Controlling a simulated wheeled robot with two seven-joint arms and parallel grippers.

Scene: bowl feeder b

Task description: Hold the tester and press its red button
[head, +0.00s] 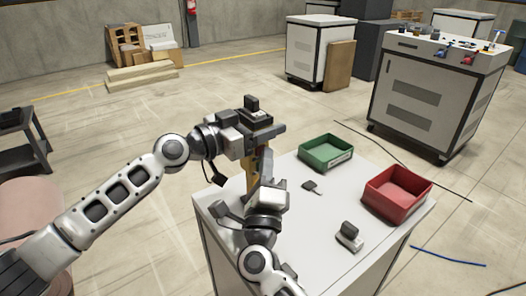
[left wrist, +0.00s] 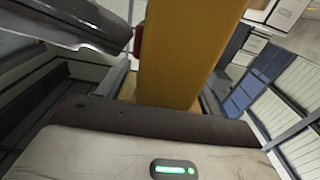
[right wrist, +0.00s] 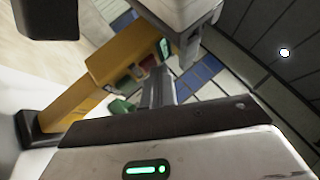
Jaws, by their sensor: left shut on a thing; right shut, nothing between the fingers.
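The yellow tester (head: 249,182) is held above the white table (head: 330,262) by my left gripper (head: 262,143), which is shut on it. Its yellow body (left wrist: 185,50) fills the middle of the left wrist view. In the right wrist view the tester (right wrist: 85,93) is tilted, with a small green display near its upper end and red and green patches on one side. My right gripper (right wrist: 157,82) is shut and empty, with its fingertips close beside the tester. I cannot tell whether the fingertips touch the red button.
A green bin (head: 326,152) and a red bin (head: 396,192) stand on the table. A small dark part (head: 312,187) and a grey-and-black block (head: 349,236) lie in front of them. The table's front right area is clear. A white cabinet (head: 425,95) stands behind.

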